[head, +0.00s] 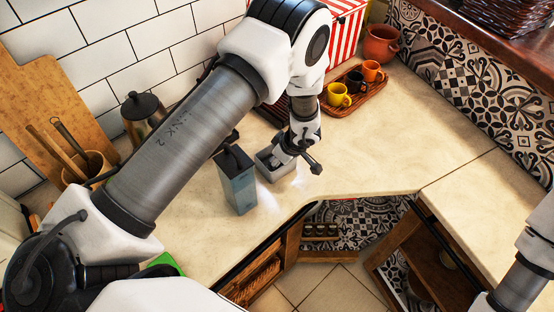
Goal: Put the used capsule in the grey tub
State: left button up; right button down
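No used capsule can be made out; the tub's inside is mostly hidden by the gripper. My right arm shows at the right edge, with its gripper out of view.
A wooden tray (374,93) with yellow, black and orange cups stands behind, near a red-striped box (340,40) and a terracotta pot (381,44). A dark canister (143,112) and cutting board (45,95) are at left. The counter right of the tub is clear.

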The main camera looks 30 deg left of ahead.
pick_arm(q)
jog(key=p+v, duration=0.1)
jog(key=v, duration=1.1)
jog(key=shift+r, duration=0.3)
jog(key=shift+a, duration=0.1)
